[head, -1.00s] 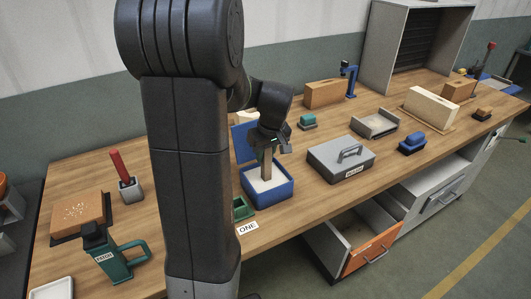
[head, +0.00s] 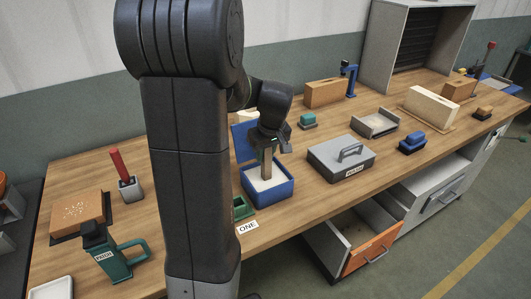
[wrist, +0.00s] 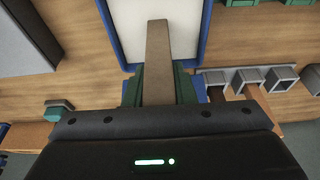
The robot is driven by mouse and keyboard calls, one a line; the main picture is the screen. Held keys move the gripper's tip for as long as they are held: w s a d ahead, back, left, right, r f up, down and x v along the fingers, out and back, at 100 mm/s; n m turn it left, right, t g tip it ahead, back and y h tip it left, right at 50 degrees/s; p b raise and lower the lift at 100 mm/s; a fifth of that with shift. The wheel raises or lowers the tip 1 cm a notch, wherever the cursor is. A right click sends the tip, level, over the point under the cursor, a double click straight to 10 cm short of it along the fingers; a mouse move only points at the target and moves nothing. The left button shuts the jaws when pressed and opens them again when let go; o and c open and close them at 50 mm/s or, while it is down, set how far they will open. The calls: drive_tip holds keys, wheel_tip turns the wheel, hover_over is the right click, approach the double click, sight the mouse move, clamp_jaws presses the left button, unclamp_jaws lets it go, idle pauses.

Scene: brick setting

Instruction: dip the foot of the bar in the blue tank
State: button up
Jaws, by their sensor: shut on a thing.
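My gripper (head: 268,142) is shut on a brown bar (head: 267,164), which points down over the blue tank (head: 270,201). The tank is open, with its blue lid (head: 242,140) raised at the back and a pale white filling inside. In the wrist view the green fingers (wrist: 158,88) close on both sides of the bar (wrist: 157,58), and its far end lies inside the outline of the tank (wrist: 206,28). The foot is within the tank's opening, but I cannot tell how deep it sits in the white filling.
A grey box with a handle (head: 340,161) stands close to the right of the tank. A small green container (head: 239,207) and a label reading ONE (head: 247,228) lie near its front. An orange-fronted drawer (head: 369,252) stands open below the bench.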

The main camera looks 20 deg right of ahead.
idle(0.3)
drive_tip(key=shift+r+p, duration=2.45)
drive_tip(key=shift+r, duration=1.1)
drive_tip(key=shift+f, duration=0.15)
